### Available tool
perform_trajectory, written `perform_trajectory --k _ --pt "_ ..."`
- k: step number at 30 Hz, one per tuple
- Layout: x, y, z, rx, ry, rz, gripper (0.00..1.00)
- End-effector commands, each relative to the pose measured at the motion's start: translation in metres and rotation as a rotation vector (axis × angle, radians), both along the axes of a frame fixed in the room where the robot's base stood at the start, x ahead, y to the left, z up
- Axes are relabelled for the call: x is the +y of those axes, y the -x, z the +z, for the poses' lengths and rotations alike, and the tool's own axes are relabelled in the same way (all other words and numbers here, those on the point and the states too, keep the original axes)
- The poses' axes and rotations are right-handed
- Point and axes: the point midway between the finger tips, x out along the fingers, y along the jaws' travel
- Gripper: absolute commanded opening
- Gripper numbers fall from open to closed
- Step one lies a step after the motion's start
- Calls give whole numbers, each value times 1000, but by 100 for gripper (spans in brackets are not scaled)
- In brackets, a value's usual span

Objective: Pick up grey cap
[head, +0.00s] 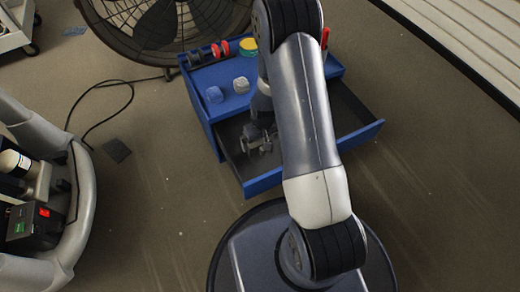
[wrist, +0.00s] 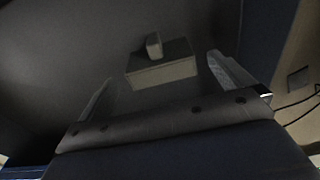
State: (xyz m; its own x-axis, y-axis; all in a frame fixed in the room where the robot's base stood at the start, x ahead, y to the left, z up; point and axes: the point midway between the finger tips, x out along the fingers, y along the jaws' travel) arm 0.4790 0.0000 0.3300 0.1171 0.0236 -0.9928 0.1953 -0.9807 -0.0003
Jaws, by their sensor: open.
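A small pale grey-blue cap (head: 241,85) sits on top of the blue cabinet (head: 203,83), beside a bluer cap (head: 214,94). My gripper (head: 260,147) is open and reaches down into the cabinet's open drawer (head: 350,126). In the wrist view, a grey boxy piece (wrist: 162,73) with a smaller grey block on top (wrist: 154,45) lies in the dark drawer, ahead of and between my open fingers (wrist: 160,82). I cannot tell whether this piece is the grey cap. It appears apart from both fingers.
Red and dark items (head: 220,49) and a yellow-green round item (head: 248,46) stand at the back of the cabinet top. A large fan (head: 160,25) is behind it. A grey cart (head: 82,200) stands at left. Drawer walls surround my gripper. Floor at left is mostly clear.

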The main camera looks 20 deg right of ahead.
Motion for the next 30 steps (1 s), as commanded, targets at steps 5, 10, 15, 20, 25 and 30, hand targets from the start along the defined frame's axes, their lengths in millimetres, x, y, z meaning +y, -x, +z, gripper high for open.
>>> perform_trajectory --k 5,10,15,20,25,30 --pt "0 -1 -18 0 0 0 100" --pt "0 -2 -43 0 0 0 100" --pt "0 -4 -52 -1 0 0 100" --pt "0 -4 -50 -1 0 0 100" --pt "0 -4 -50 -1 0 0 86" --pt "0 -4 -50 -1 0 0 72"
